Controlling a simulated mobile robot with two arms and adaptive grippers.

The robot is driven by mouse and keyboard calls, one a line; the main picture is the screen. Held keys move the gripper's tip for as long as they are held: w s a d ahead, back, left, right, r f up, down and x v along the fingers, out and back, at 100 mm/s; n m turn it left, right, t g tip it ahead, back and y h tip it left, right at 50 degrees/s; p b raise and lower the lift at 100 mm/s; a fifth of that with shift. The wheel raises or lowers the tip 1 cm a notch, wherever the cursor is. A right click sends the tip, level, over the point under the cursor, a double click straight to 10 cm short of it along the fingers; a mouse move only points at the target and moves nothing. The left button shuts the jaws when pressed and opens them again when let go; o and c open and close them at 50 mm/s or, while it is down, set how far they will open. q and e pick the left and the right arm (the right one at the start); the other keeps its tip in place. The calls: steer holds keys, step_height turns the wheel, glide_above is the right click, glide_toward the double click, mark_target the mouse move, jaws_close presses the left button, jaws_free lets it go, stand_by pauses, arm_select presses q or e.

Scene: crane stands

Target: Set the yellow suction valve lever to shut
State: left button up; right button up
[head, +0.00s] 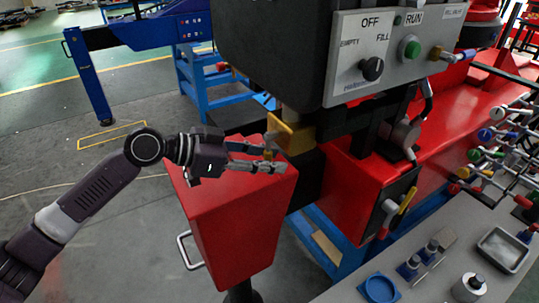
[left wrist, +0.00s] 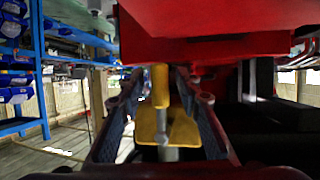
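My right gripper is not in view.
The red box (head: 235,225) stands under my left gripper. The control box (head: 393,55) with a black knob and green button hangs above right. Another yellow-handled lever (head: 407,200) sits on the red block at right. A grey bench (head: 420,285) holds a blue dish.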

arm_select(q)
steer(key=shift+a, duration=0.15)
jaws_close()
steer(key=shift+w+a+f+m+t+y+b, duration=0.1)
steer(key=shift+w+a+m+t+y+b, duration=0.15)
steer(key=shift+m+b, duration=0.35)
steer(key=shift+w+a+r+m+t+y+b, duration=0.3)
steer(key=shift+w+m+t, duration=0.2)
steer(key=shift+m, duration=0.2)
steer(key=shift+w+a+r+m+t+y, duration=0.15)
steer(key=shift+w+a+m+t+y, duration=0.15)
steer(key=shift+m, duration=0.2)
steer(key=shift+w, duration=0.1)
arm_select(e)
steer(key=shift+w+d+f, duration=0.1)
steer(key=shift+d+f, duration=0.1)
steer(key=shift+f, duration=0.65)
arm_select(q)
jaws_free()
